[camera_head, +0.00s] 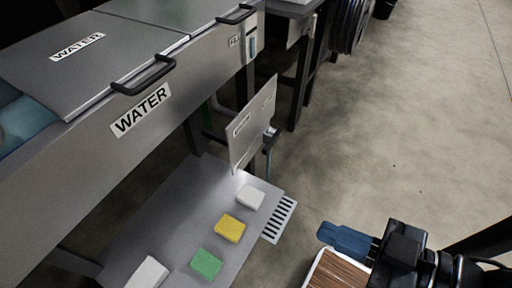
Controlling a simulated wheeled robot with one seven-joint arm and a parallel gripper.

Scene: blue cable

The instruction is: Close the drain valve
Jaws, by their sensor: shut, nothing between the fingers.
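A dark lever-like part (271,139) shows at the right edge of a labelled grey panel below the water tank. A thin pipe drops beneath it. It may be the drain valve, but it is small and partly hidden by the panel, so I cannot tell its position. My gripper (330,234) is at the lower right, with blue fingers pointing left. The fingers are shut and empty. They are apart from the lever-like part, lower and to the right of it in the picture.
The grey tank (185,75) marked WATER has black-handled lids. The grey panel (250,128) stands out from its end. A low shelf (165,220) holds white, yellow and green blocks. A floor grate (280,221) lies beside it. A brown ridged item (338,272) is below my gripper. Floor at right is clear.

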